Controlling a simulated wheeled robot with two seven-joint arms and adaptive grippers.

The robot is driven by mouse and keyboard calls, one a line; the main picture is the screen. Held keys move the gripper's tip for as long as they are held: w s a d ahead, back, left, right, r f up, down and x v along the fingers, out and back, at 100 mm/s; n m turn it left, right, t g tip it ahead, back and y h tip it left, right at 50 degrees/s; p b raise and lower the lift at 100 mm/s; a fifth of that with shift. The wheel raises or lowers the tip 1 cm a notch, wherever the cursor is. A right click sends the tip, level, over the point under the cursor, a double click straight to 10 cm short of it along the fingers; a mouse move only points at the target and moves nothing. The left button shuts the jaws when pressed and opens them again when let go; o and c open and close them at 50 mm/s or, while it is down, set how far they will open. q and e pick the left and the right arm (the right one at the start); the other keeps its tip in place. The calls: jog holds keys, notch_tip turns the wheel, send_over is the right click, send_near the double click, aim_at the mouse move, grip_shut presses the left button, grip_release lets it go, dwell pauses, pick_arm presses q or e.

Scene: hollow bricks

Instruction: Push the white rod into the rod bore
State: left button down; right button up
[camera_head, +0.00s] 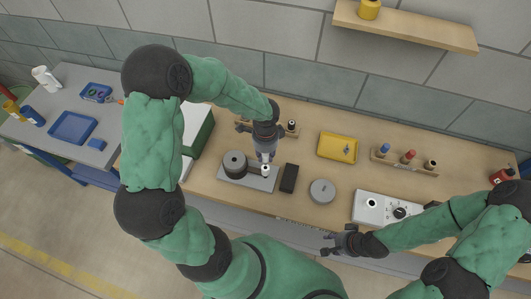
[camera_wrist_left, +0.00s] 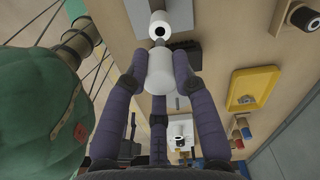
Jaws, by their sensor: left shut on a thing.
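My left gripper (camera_head: 266,157) is shut on the white rod, just above the grey plate (camera_head: 228,178). In the left wrist view the white rod (camera_wrist_left: 160,78) sits between the dark fingers. Ahead of it is a white round part with a dark hole, the rod bore (camera_wrist_left: 160,27); it also shows on the plate's right side in the head view (camera_head: 265,170). The rod's end is close to the bore, and I cannot tell whether they touch. My right gripper (camera_head: 335,243) is open and empty in front of the table's front edge.
A black block (camera_head: 289,178) and a grey disc (camera_head: 322,191) lie to the right. A yellow tray (camera_head: 337,147), a peg rack (camera_head: 404,163) and a white box with a dial (camera_head: 375,207) stand further right.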

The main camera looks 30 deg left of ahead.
aim_at(266, 163)
pick_arm(q)
jog(key=shift+f+b, duration=0.35)
jog(key=shift+f, duration=0.35)
jog(key=shift+f+b, duration=2.15)
jog(key=shift+f, duration=0.35)
dwell(1.1)
jog(key=c, duration=0.9)
grip_release()
jog(key=shift+r, duration=0.1)
notch_tip(266, 163, up, 12)
jog(key=shift+f, duration=0.1)
